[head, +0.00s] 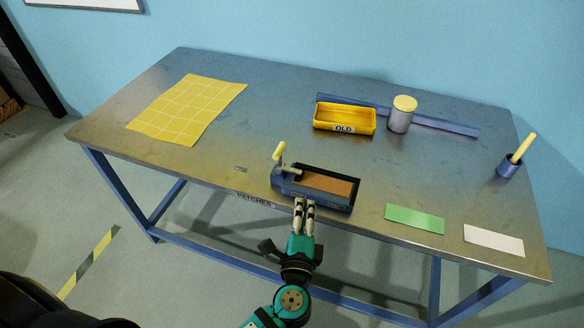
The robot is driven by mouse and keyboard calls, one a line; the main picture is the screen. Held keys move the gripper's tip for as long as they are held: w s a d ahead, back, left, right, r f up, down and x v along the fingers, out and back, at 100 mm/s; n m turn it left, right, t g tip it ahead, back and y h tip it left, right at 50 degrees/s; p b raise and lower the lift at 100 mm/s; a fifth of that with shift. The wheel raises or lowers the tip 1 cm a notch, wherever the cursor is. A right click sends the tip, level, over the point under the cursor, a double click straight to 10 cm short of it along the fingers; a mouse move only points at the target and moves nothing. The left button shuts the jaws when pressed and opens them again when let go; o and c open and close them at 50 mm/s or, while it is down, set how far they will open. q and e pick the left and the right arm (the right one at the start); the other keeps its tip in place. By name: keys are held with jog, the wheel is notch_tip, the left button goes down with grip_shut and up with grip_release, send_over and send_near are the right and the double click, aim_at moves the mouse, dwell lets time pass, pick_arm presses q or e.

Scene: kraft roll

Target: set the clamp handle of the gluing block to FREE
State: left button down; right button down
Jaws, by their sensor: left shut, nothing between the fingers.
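The gluing block (327,184) sits at the front edge of the table, a dark blue frame with a brown inner surface. Its clamp handle (280,152) stands up at the block's left end, with a pale yellow grip tilted slightly. Any FREE marking is too small to read. My left gripper (304,204) is shut and empty, its fingers pointing up at the front side of the block, right of and below the handle. I cannot tell whether the fingertips touch the block. My right gripper is not in view.
A yellow tray labelled OLD (344,119), a lidded jar (401,114) and a blue bar (448,126) are at the back. A yellow gridded sheet (188,108) lies left. Green (414,219) and white cards (493,240) and a blue cup (509,167) are right.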

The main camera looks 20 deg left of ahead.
aim_at(295, 178)
pick_arm(q)
notch_tip(295, 178, up, 2)
jog(key=shift+r+t, duration=0.1)
jog(key=shift+t, duration=0.3)
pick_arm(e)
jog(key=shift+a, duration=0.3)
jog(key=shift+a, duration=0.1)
